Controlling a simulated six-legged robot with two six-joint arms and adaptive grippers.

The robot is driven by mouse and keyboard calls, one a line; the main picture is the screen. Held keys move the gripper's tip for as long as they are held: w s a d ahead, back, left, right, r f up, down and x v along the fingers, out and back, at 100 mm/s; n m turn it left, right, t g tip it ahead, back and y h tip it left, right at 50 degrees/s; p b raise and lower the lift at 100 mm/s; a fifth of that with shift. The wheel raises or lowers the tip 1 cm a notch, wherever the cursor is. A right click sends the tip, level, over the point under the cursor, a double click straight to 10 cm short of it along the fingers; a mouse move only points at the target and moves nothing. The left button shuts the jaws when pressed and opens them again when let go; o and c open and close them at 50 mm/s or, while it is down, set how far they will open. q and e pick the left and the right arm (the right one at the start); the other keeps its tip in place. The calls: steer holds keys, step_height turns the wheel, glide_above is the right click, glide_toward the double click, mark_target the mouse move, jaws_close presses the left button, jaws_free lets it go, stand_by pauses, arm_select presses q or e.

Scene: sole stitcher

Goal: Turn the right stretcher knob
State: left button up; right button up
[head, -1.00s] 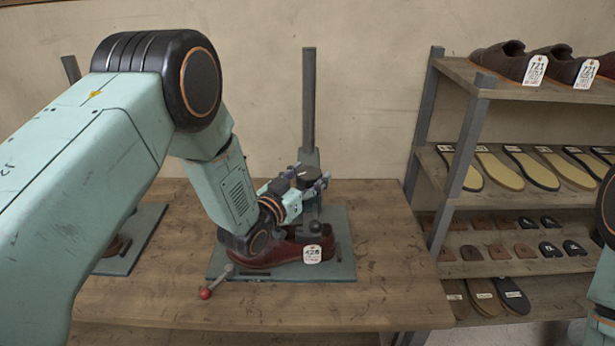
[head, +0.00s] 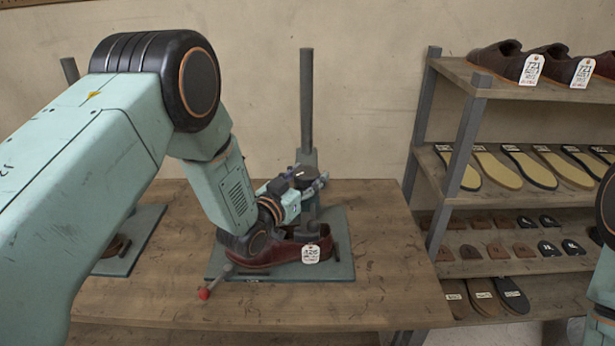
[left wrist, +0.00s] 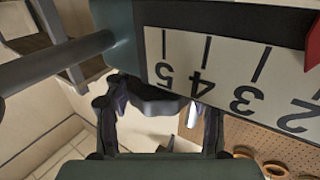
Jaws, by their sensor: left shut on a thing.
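The right stretcher stands on a green base plate (head: 345,268) on the bench, with a tall grey post (head: 307,100). A maroon shoe (head: 270,256) with a white tag (head: 311,254) sits on it. My left gripper (head: 303,187) reaches in from the left above the shoe, in front of the post. In the left wrist view, the gripper (left wrist: 160,103) is shut on a dark knob (left wrist: 155,98), one finger on each side. A numbered scale (left wrist: 215,75) with a red pointer (left wrist: 313,45) fills the upper right there. My right gripper is out of view.
A red-ended lever (head: 205,293) sticks out at the front left. The left stretcher's base plate (head: 135,250) is partly behind my arm. A shelf rack (head: 463,150) with shoes and soles stands at right. The bench's right front is clear.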

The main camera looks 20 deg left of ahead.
arm_select(q)
steer(key=shift+r, duration=0.1)
stand_by(0.4)
steer(key=o, duration=1.2)
steer(key=shift+s+a+r, duration=0.1)
steer(key=shift+s, duration=0.15)
steer(key=shift+w, duration=0.2)
steer(key=v, duration=1.2)
steer(key=shift+s, duration=0.1)
